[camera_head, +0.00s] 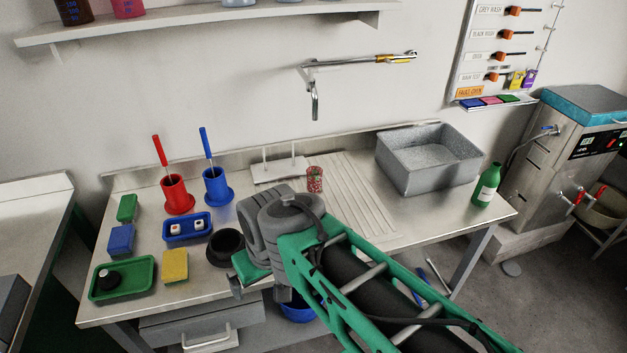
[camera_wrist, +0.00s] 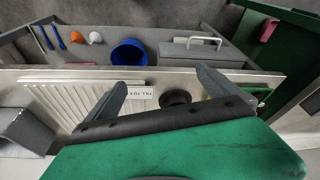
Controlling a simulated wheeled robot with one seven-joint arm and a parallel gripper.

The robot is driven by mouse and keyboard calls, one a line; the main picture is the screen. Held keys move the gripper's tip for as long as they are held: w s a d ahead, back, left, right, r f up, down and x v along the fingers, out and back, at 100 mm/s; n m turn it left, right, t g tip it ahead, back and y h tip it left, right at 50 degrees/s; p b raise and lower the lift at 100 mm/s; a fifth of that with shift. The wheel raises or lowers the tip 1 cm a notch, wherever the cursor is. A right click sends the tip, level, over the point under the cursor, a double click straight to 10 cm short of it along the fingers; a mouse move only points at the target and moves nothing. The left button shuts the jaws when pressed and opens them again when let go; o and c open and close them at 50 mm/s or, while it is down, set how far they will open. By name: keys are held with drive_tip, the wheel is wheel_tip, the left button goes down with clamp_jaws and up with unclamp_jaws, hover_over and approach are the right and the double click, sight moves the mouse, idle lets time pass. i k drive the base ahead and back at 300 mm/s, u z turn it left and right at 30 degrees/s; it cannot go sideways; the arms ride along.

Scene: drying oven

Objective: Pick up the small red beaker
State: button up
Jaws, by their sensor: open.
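The small red beaker (camera_head: 315,180) stands upright on the steel counter, at the left edge of the ribbed drainboard and next to a white stand. In the head view my gripper (camera_head: 259,291) is at the counter's front edge, nearer the camera than the beaker and to its left, well apart from it. In the wrist view the two fingers of my gripper (camera_wrist: 161,77) are spread apart with nothing held between them. The beaker does not show in the wrist view.
A dark round bowl (camera_head: 226,247) is close to my gripper's left. Red (camera_head: 177,194) and blue (camera_head: 217,186) holders, a blue tray (camera_head: 188,228) and a green tray (camera_head: 122,279) fill the left counter. A grey sink (camera_head: 427,153) and green bottle (camera_head: 487,185) stand right.

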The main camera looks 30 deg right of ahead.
sight(315, 174)
drive_tip(key=u, duration=2.6)
drive_tip(key=k, duration=0.85)
drive_tip(key=z, duration=1.05)
drive_tip(key=i, duration=0.5)
